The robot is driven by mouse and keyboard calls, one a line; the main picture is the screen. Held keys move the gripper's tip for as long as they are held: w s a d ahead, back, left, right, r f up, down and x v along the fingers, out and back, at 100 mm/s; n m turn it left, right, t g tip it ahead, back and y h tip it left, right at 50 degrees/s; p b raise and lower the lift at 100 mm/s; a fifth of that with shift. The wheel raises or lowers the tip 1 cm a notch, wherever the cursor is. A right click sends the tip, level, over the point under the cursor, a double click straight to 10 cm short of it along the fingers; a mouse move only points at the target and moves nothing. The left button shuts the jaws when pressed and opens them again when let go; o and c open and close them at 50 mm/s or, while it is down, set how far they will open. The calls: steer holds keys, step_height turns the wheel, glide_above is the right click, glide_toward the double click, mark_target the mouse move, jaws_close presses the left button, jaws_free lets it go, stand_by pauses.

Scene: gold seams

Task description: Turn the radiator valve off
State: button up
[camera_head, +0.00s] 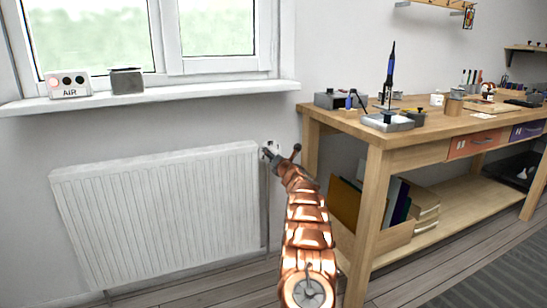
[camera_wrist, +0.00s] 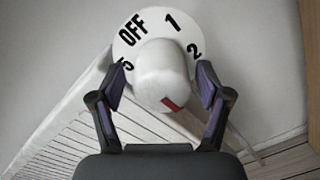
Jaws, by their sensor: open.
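The radiator valve (camera_wrist: 160,62) is a white rounded knob in front of a white dial plate (camera_wrist: 146,27), in the middle of the wrist view. The plate shows OFF at upper left, 1 at the top right, 2 at right and 5 at left; its lower part is hidden by the knob. A red mark on the knob sits at its lower right, on the side away from OFF. My gripper (camera_wrist: 163,80) is open, with one finger on each side of the knob; contact is not clear. In the head view my gripper (camera_head: 277,157) is at the radiator's upper right corner and hides most of the valve.
The white radiator (camera_head: 160,205) stands under the window sill (camera_head: 190,93), which holds an AIR indicator box (camera_head: 68,85) and a small grey box (camera_head: 127,81). A wooden workbench (camera_head: 375,185) stands close to my arm's right, with tools on top and boards below.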

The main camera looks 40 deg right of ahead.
steer(key=c, duration=1.2)
steer(key=shift+o, duration=0.2)
